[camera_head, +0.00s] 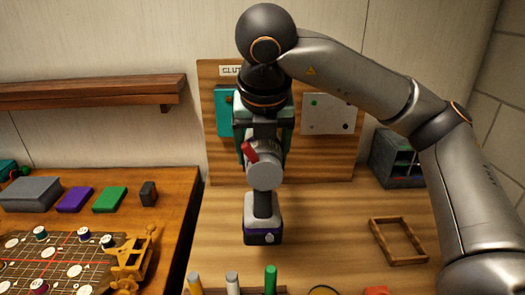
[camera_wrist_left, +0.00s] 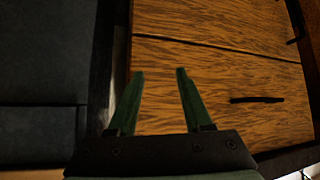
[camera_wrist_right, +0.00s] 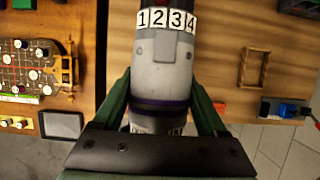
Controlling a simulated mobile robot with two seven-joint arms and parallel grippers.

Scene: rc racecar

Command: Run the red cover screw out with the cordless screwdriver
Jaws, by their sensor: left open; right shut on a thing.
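The cordless screwdriver (camera_head: 264,173) is grey with a red part on its upper left and a purple band on its base. My right gripper (camera_head: 264,135) comes down from above and is shut on it. In the right wrist view the fingers (camera_wrist_right: 162,110) lie on both sides of its grey body (camera_wrist_right: 160,75), below a ring of numbers 1 to 4. Whether its base touches the table is hard to tell. My left gripper (camera_wrist_left: 155,85) is open and empty in front of a wooden surface. I cannot make out the red cover screw with certainty.
An upright wooden board (camera_head: 206,150) carries a teal panel (camera_head: 223,122) and a white panel (camera_head: 328,114). A small wooden frame (camera_head: 374,239) lies right, a dark box (camera_head: 395,158) behind it. Coloured pens (camera_head: 270,278) stand in front.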

